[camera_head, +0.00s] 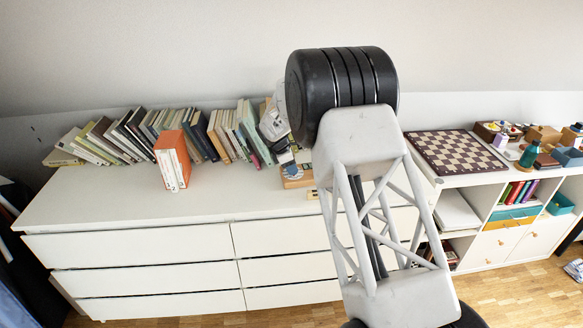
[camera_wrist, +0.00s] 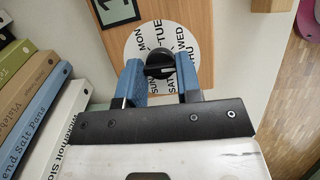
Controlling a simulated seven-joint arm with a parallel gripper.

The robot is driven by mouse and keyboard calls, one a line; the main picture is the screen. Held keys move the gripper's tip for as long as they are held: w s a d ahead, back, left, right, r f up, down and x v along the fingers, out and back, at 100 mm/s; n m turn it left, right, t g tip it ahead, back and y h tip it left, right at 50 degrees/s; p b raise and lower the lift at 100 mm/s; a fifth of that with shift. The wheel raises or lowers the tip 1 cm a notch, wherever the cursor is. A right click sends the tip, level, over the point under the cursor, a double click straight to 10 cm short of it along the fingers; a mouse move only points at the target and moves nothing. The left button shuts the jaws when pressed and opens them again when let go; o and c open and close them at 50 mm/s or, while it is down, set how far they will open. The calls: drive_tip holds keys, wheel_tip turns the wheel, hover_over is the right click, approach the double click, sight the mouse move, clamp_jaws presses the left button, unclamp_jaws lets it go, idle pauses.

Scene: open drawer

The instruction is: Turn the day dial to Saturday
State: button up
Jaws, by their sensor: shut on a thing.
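The day dial (camera_wrist: 135,50) is a white disc with black day names on a wooden board (camera_wrist: 190,18). TUE is at the top, towards the board's number card (camera_wrist: 116,10); MON is left of it, WED right, and SUN and SAT are on the side nearest my gripper. A black knob (camera_wrist: 156,60) stands at the dial's centre. My gripper (camera_wrist: 159,72) has its two blue fingers on either side of the knob, shut on it. The fingers hide part of the dial. In the head view the board (camera_head: 297,180) is partly hidden behind my arm.
A row of books (camera_head: 225,132) leans along the wall on the white dresser (camera_head: 130,205), and some stand close left of my gripper in the wrist view (camera_wrist: 45,100). An orange book (camera_head: 172,160) stands forward. A chessboard (camera_head: 455,150) lies on the right-hand cabinet.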

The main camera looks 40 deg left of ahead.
drive_tip(key=m+g, duration=0.1)
drive_tip(key=m, duration=0.3)
drive_tip(key=shift+w+h, duration=0.1)
drive_tip(key=shift+h, duration=0.3)
drive_tip(key=m+g, duration=0.1)
drive_tip(key=m, duration=0.2)
drive_tip(key=shift+w+a+m+g, duration=0.1)
drive_tip(key=shift+m+g, duration=0.3)
drive_tip(key=m+g, duration=0.1)
drive_tip(key=m, duration=0.3)
drive_tip(key=shift+w+g, duration=0.15)
drive_tip(key=shift+g, duration=0.25)
drive_tip(key=shift+m+g, duration=0.5)
drive_tip(key=shift+m, duration=1.2)
drive_tip(key=o, duration=0.9)
drive_tip(key=shift+o, duration=0.2)
drive_tip(key=shift+r, duration=0.1)
